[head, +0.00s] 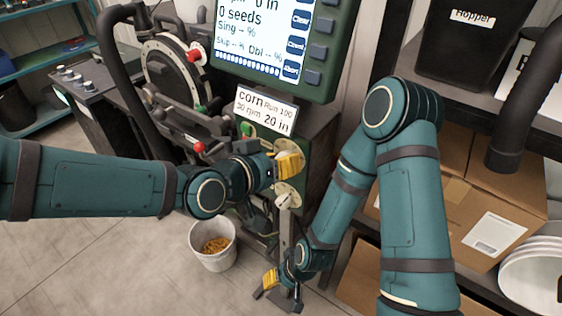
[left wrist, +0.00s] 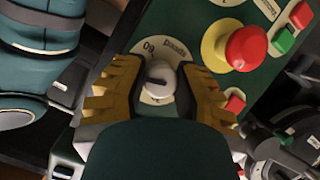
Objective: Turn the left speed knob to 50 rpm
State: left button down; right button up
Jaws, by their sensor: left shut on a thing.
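The speed knob (left wrist: 160,80) is a pale round knob with a dark pointer mark, in the left wrist view. It sits on a cream dial plate (left wrist: 155,52) with upside-down "Speed" lettering and a number that looks like 60. The yellow fingers of my left gripper (left wrist: 160,88) stand on both sides of the knob, shut on it. In the head view my left gripper (head: 287,164) is at the green panel and hides this knob. A second dial (head: 287,195) shows just below it. My right gripper (head: 270,283) hangs low near the floor, away from the panel; its opening is unclear.
A red mushroom button (left wrist: 246,48) on a yellow ring stands beside the knob, with smaller red and green buttons nearby. The screen (head: 262,35) and a "corn Run 100, 30 rpm, 20 in" card (head: 265,111) are above. A seed bucket (head: 212,244) stands on the floor.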

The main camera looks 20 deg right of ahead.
pick_arm(q)
jog(key=c, duration=0.6)
grip_release()
jog(key=shift+d+f, duration=0.1)
jog(key=shift+c, duration=0.2)
jog(key=v, duration=0.7)
jog(key=shift+a, duration=0.2)
jog(key=shift+s, duration=0.1)
